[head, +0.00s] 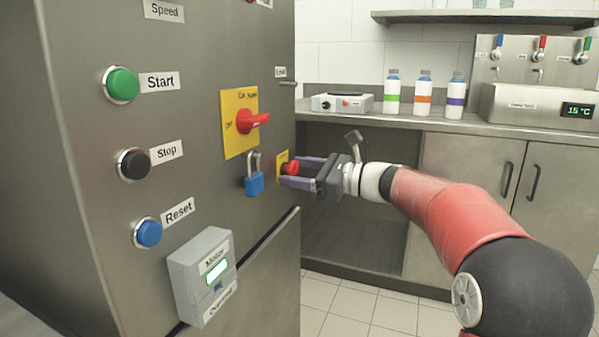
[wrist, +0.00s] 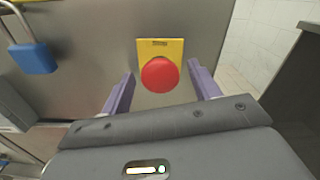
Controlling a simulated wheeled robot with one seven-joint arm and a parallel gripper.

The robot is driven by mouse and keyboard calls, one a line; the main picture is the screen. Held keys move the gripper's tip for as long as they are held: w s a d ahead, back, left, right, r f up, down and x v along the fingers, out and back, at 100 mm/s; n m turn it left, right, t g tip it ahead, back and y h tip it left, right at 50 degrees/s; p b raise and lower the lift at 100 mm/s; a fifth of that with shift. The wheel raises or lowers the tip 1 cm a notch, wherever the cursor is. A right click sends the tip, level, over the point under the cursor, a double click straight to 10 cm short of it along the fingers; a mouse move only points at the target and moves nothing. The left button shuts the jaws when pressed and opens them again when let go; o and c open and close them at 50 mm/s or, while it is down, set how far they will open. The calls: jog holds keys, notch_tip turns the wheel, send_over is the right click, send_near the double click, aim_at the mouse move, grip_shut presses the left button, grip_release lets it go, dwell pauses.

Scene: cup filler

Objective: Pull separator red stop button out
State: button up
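The red stop button (wrist: 160,75) sits on a small yellow plate (wrist: 174,45) on the steel cabinet wall. In the head view the red button (head: 291,168) shows between the purple fingers of my gripper (head: 292,172). In the wrist view my gripper (wrist: 160,88) is open, with one finger on each side of the button and a visible gap on both sides. The fingers point at the cabinet wall. Whether the fingertips reach past the button's face is hard to tell.
A blue padlock (head: 254,176) hangs left of the button, below a red rotary switch (head: 248,121) on a yellow plate. Green, black and blue buttons and a grey control box (head: 203,272) are farther left. A counter with bottles (head: 424,95) stands behind my arm.

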grip_shut()
jog(key=shift+s+d+r+p, duration=0.1)
jog(key=shift+s+d+p, duration=0.05)
jog(key=shift+d+p, duration=0.35)
jog(key=shift+f, duration=0.2)
jog(key=shift+o, duration=0.2)
grip_release()
jog(key=shift+r, duration=0.1)
jog(key=shift+d, duration=0.1)
jog(key=v, duration=0.7)
jog(key=shift+s+d, duration=0.15)
jog(key=shift+d, duration=0.2)
